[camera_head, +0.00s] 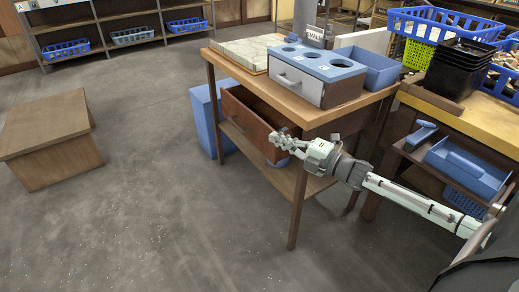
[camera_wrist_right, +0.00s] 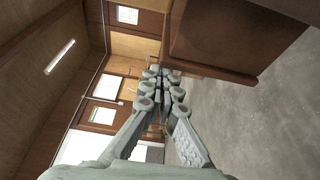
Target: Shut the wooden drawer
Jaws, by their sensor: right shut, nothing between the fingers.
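The wooden drawer (camera_head: 244,122) sits under the top of the wooden table and stands partly pulled out, with its dark inside showing behind the front panel. My right gripper (camera_head: 274,139) is shut and empty, at the right end of the drawer front, overlapping it in the head view. I cannot tell whether it touches. In the right wrist view the shut fingers (camera_wrist_right: 165,78) point at the room, with a brown wooden panel (camera_wrist_right: 215,35), likely the drawer, close by at the upper right. My left gripper is not in view.
The table (camera_head: 292,112) carries a blue-topped box with a small grey drawer (camera_head: 296,86), a blue bin (camera_head: 372,68) and a pale slab (camera_head: 247,53). A blue bin (camera_head: 205,115) stands beneath. A wooden box (camera_head: 50,135) stands left; the floor between is clear.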

